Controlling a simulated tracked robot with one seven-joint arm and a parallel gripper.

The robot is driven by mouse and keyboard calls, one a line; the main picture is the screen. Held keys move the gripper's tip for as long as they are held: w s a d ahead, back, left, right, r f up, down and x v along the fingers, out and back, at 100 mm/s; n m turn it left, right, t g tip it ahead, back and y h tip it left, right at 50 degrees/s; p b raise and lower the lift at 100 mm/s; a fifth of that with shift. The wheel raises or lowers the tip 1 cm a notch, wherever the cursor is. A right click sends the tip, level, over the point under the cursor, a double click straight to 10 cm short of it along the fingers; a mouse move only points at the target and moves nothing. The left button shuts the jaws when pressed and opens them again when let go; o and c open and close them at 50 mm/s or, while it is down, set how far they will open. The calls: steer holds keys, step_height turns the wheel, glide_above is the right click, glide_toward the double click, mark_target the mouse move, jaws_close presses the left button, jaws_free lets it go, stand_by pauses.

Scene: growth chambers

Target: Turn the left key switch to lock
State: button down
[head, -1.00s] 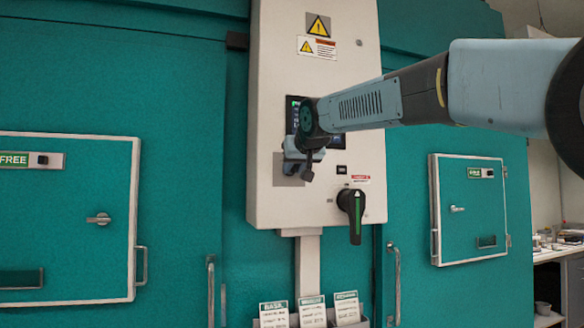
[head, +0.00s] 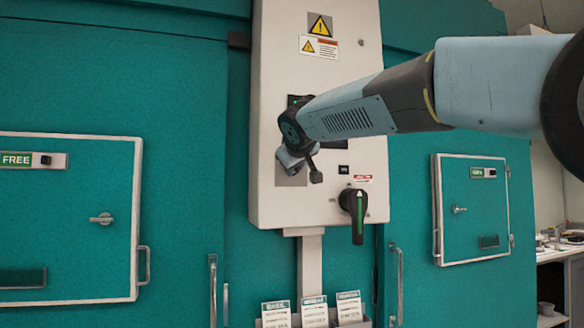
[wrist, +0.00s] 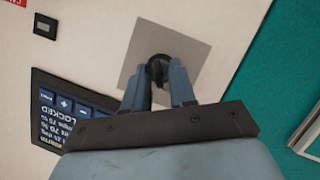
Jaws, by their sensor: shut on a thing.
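The left key switch is a dark round piece (wrist: 158,66) on a square grey plate (wrist: 187,55) in the wrist view. The plate (head: 289,181) also shows low on the left of the white control box (head: 290,210) in the head view. My gripper (wrist: 163,75), with blue-grey fingers, is shut on the key at the plate; the fingers hide much of it. In the head view my gripper (head: 291,165) is tilted against the plate. A display (wrist: 65,108) beside it reads "LOCKED", seen rotated in the wrist view.
A black rotary handle with a green stripe (head: 354,209) sits lower right on the box. A small black switch (head: 343,170) is above it. Card holders (head: 314,312) stand below. Teal chamber doors with handles flank the box.

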steer(key=shift+a+f, duration=0.1)
steer(key=shift+f, duration=0.05)
steer(key=c, duration=1.3)
jaws_free()
steer(key=shift+o, duration=0.2)
steer(key=shift+s, duration=0.15)
steer(key=a+v, duration=0.1)
steer(key=v, duration=1.2)
steer(key=shift+s+d+r, duration=0.2)
steer(key=shift+s+d, duration=0.05)
steer(key=shift+d, duration=0.25)
